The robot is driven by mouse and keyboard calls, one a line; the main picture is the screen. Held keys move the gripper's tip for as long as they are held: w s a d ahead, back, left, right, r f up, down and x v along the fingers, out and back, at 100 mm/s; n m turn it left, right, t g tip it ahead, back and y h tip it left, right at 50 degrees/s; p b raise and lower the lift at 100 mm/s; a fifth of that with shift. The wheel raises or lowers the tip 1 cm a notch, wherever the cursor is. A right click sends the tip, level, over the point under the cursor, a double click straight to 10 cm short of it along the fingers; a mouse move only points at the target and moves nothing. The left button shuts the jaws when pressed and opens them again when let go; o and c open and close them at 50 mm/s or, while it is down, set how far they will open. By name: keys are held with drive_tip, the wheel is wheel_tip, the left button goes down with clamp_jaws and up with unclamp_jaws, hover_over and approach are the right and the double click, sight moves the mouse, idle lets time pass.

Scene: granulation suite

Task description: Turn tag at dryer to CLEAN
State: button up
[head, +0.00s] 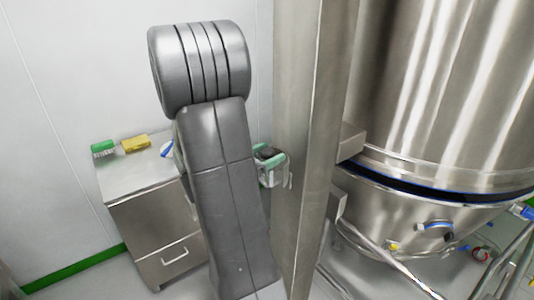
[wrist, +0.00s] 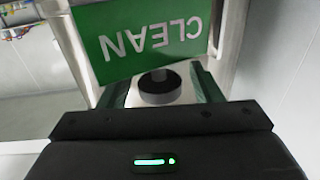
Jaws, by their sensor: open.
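The tag is a green plate (wrist: 147,32) with white letters CLEAN, at the top of the wrist view. The word reads upside down and slightly tilted in that view. A dark round knob (wrist: 160,90) shows just below the plate. My gripper (wrist: 162,78) is open, with one finger on each side of the knob. I cannot tell whether the fingers touch it. In the head view my gripper (head: 271,166) is partly hidden behind my grey arm, beside a steel post. I cannot make out the tag there.
The large steel dryer (head: 440,110) fills the right of the head view, behind the tall steel post (head: 308,130). A steel cabinet (head: 155,240) stands at left, with a green brush (head: 104,149) and a yellow item (head: 136,144) on top. A white wall is close behind.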

drive_tip(key=c, duration=1)
drive_tip(key=n+t+y+b, duration=0.1)
drive_tip(key=n+t+y, duration=0.2)
drive_tip(key=shift+n+t+y+b, duration=0.55)
drive_tip(key=shift+n+t+y, duration=0.3)
drive_tip(key=shift+y, duration=0.65)
drive_tip(key=o, duration=1)
drive_tip(key=b+v, duration=0.1)
drive_tip(key=v, duration=1.3)
